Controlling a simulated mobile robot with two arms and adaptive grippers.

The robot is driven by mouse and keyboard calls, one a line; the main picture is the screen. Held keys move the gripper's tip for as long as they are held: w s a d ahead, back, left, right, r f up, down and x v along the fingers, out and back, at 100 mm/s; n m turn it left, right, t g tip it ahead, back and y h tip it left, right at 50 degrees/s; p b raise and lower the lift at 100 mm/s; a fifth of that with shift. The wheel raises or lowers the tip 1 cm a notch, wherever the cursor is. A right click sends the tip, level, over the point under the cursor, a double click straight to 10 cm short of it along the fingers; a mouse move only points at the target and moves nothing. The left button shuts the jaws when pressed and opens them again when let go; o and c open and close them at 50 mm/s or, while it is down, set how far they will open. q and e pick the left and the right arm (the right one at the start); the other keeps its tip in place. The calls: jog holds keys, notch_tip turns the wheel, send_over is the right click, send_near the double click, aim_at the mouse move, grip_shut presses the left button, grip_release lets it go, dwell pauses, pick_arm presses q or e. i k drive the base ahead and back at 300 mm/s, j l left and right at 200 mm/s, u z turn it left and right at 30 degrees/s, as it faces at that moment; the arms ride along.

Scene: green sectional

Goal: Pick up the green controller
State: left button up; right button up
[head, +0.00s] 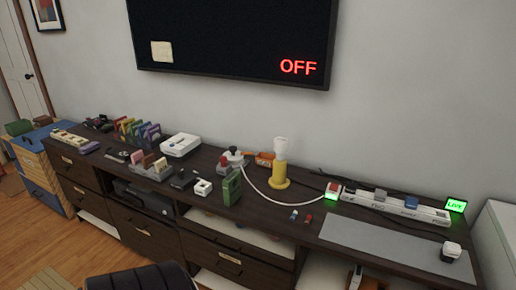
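I cannot pick out a green controller for certain in the head view. An upright green block-like item (232,188) stands near the front edge of the long dark sideboard (265,215), left of a yellow-based lamp-like object (280,165). Its shape does not clearly read as a controller. Another green item (18,127) sits on the blue and wood cabinet (45,165) at the far left. It is too small to identify. Neither of my grippers is in view.
A white console-like box (180,145) and a row of colored cases (135,130) stand on the sideboard. A power strip (390,208) and a grey mat (385,248) lie at the right. A white cable crosses the top. A dark ribbed object (140,277) is at the bottom.

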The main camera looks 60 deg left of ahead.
aim_at(231, 190)
jog(key=u, duration=2)
jog(key=i+j+z, duration=0.15)
jog(key=j, duration=0.25)
jog(key=i+j+z, duration=0.15)
jog(key=j, duration=0.25)
jog(key=i+j+z, duration=0.15)
jog(key=j, duration=0.25)
